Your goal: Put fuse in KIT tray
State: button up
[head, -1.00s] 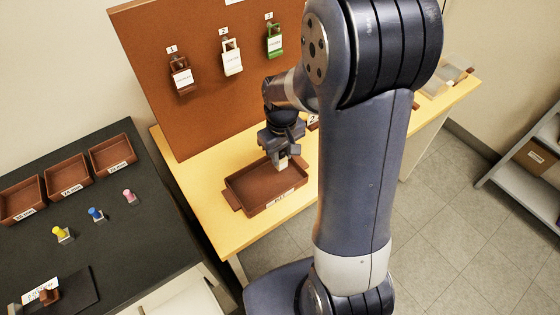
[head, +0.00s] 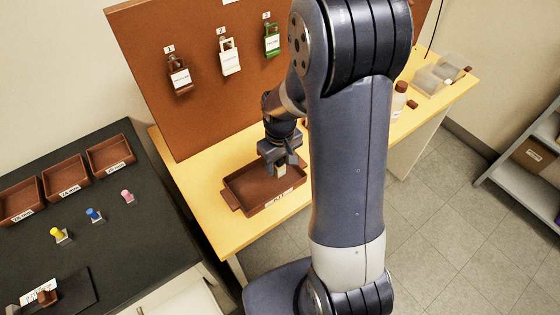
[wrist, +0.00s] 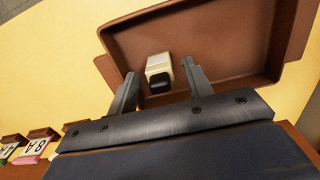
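The KIT tray (head: 236,190) is a brown, shallow, open tray with a white label on its front wall, standing on the yellow table. The fuse (wrist: 158,68) is a small cream block with a black end. In the wrist view it shows inside the tray outline (wrist: 255,75), between my fingers, with a gap on each side. My gripper (wrist: 160,72) is open and over the tray; it also shows in the head view (head: 281,166), pointing down. In the head view the gripper hides most of the fuse.
A brown board (head: 150,60) with several numbered hanging locks stands behind the tray. Small labelled items (wrist: 35,148) show at lower left in the wrist view. The dark bench (head: 140,225) at left holds trays and coloured pegs.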

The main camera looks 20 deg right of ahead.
notch_tip(320, 180, up, 12)
jog(key=shift+r, duration=0.2)
dwell(0.5)
jog(key=shift+c, duration=0.3)
